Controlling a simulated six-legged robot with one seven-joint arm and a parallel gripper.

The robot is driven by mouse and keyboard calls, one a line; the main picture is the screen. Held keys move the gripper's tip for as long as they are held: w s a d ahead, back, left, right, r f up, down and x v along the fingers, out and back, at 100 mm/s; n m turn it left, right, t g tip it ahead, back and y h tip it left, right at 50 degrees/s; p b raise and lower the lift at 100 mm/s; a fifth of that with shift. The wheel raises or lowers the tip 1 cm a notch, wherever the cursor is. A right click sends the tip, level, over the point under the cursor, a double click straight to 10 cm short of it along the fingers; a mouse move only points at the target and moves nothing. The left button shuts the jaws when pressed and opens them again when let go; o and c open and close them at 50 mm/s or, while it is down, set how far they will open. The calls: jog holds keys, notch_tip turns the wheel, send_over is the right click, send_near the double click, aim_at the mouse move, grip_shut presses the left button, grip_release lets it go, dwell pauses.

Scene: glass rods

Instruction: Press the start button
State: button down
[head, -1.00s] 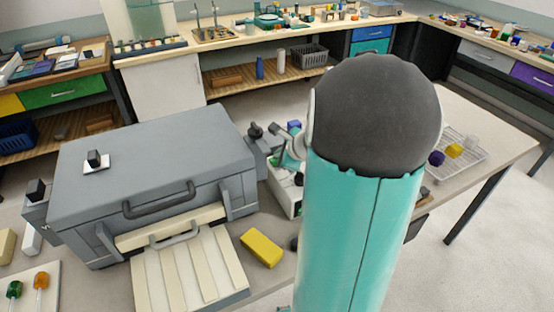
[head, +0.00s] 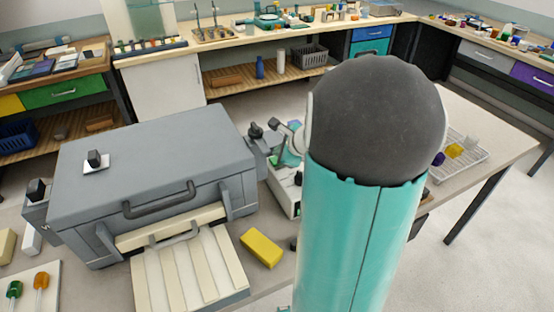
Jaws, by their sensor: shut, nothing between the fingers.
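My teal and dark grey arm (head: 365,220) fills the middle right of the head view and covers what lies behind it. My gripper cannot be made out; it is hidden by the arm. A white box-shaped device (head: 283,190) stands just left of the arm, partly hidden. A small green spot shows on its right part, but I cannot tell whether this is the start button. A large grey box-shaped machine (head: 150,160) with a dark handle stands to the left. A black knob (head: 94,158) sits on a white plate on its top.
A slatted cream panel (head: 190,270) lies in front of the grey machine. A yellow block (head: 262,248) lies on the table between it and my arm. A white wire rack (head: 462,168) with small coloured pieces is to the right. Green and orange-handled items (head: 40,281) lie at lower left.

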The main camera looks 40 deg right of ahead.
jog(key=shift+r, duration=0.15)
jog(key=shift+r, duration=2.4)
